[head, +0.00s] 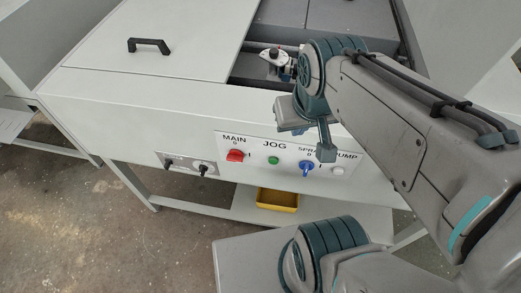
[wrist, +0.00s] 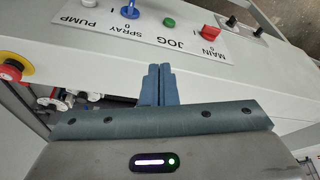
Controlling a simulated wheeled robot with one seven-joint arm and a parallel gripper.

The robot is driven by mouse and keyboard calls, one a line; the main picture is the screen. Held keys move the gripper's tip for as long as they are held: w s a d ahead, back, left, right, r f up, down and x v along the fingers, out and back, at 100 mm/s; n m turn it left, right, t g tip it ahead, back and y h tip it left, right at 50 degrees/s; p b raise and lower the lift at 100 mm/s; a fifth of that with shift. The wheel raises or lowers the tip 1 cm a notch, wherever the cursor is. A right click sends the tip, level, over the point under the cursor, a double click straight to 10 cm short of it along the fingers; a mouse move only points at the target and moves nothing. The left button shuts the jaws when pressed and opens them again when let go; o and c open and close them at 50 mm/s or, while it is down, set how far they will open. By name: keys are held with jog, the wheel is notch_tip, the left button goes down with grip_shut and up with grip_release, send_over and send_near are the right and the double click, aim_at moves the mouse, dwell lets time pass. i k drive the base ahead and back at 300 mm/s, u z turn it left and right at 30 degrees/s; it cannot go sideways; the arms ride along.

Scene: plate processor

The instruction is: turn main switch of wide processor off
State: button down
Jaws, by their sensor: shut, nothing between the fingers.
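The wide processor (head: 120,110) is a long light-grey cabinet with a white control panel (head: 257,147) on its front. The red MAIN switch (head: 236,156) is at the panel's left end, with 0 and I marks by it. I cannot tell its exact setting. In the wrist view the panel appears upside down, and the red switch (wrist: 209,30) is at upper right. My gripper (head: 326,154) is shut and empty, in front of the panel's right half, to the right of the MAIN switch and apart from it. Its fingers (wrist: 157,70) show against the cabinet in the wrist view.
A green JOG button (head: 273,160), a blue SPRAY switch (head: 306,168) and a white PUMP button (head: 338,171) share the panel. Another plate with black knobs (head: 204,168) is to the left. A yellow bin (head: 277,200) sits on the shelf below. A red emergency stop (wrist: 12,64) is nearby.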

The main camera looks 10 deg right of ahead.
aim_at(233, 155)
jog(key=u, duration=1.1)
jog(key=k, duration=1)
jog(key=z, duration=1.05)
jog(key=i, duration=0.5)
jog(key=z, duration=0.05)
